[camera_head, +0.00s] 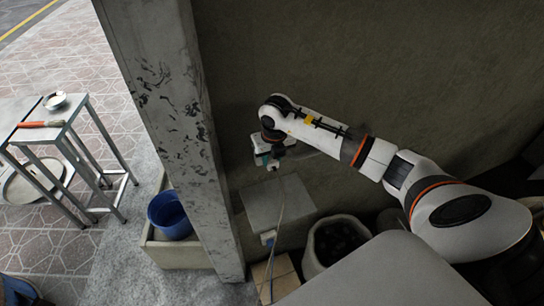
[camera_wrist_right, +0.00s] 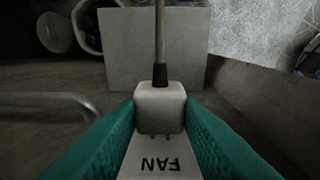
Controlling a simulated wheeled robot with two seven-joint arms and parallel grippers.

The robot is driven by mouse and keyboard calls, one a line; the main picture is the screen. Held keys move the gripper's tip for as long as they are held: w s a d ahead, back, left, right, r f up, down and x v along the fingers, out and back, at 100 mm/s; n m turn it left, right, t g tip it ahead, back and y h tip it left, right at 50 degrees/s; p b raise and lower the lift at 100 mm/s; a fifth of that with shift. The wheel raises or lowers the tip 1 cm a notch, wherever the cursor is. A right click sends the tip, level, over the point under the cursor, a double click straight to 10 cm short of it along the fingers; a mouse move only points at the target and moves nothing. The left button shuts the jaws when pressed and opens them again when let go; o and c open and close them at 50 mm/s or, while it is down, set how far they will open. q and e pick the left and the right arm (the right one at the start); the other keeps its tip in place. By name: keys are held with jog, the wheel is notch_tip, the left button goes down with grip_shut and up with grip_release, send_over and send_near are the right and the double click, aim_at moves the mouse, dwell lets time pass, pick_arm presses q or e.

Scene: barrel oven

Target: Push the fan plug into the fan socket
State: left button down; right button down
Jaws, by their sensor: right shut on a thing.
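The fan plug (camera_wrist_right: 160,107) is a pale block with a dark cable sleeve, held between the teal fingers of my right gripper (camera_wrist_right: 160,115) in the wrist view. Its short prongs show at its lower edge, pointing toward a pale plate marked "FAN" (camera_wrist_right: 158,165), which reads upside down. The prongs look out of any hole; the socket's holes are not visible. In the head view my right gripper (camera_head: 266,159) is small, close to the wall beside the pillar, with the grey cable (camera_head: 281,200) hanging below it. My left gripper is not in view.
A grey box (camera_head: 262,208) stands below the gripper by the wall, with a round bin (camera_head: 312,260) of dark lumps to its right. The concrete pillar (camera_head: 185,130) is close on the left. A blue bucket (camera_head: 168,217) and metal table (camera_head: 75,115) stand beyond it.

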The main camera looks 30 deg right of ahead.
aim_at(272, 161)
jog(key=shift+b, duration=0.3)
dwell(0.7)
jog(key=shift+w+d+b, duration=0.15)
jog(key=shift+w+b, duration=0.25)
jog(key=shift+w, duration=0.15)
dwell(0.4)
jog(key=c, duration=0.9)
grip_release()
jog(key=shift+c, duration=0.2)
notch_tip(272, 161, up, 12)
jog(key=s+b, duration=0.1)
jog(key=b, duration=0.1)
jog(key=shift+s+a+b, duration=0.2)
jog(key=shift+s+b, duration=0.15)
jog(key=shift+b, duration=0.05)
jog(key=shift+f, duration=0.1)
